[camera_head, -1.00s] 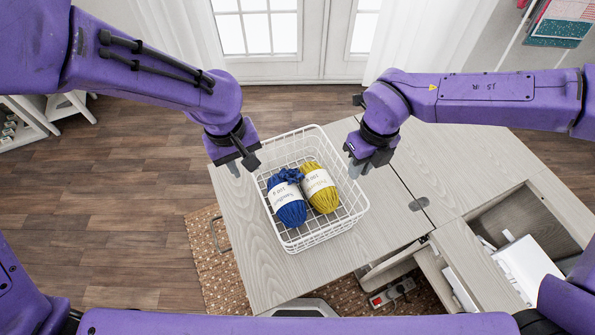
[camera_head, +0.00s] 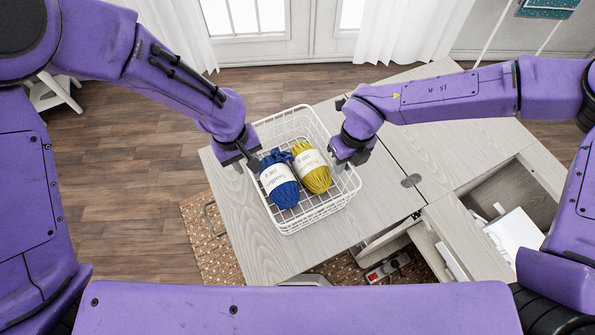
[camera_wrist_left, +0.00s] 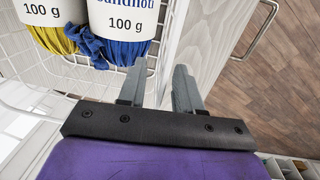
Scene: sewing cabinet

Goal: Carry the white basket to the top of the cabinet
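The white wire basket (camera_head: 297,226) stands on the pale wooden top of the cabinet (camera_head: 262,258). It holds a blue yarn ball (camera_head: 285,194) and a yellow yarn ball (camera_head: 317,180), both with white labels. My left gripper (camera_head: 246,160) is at the basket's left rim. In the left wrist view its two grey fingers (camera_wrist_left: 160,88) are apart, with the basket's wire side (camera_wrist_left: 70,72) running between or close beside them. My right gripper (camera_head: 346,163) is at the basket's right rim, its fingers seemingly apart. Whether its fingers straddle the wire is hard to see.
An open compartment with white papers (camera_head: 516,236) is at the right of the cabinet. A red-and-white power strip (camera_head: 386,268) lies below, near a woven rug (camera_head: 206,240). Wooden floor (camera_head: 130,170) is clear to the left. The cabinet top is bare right of the basket.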

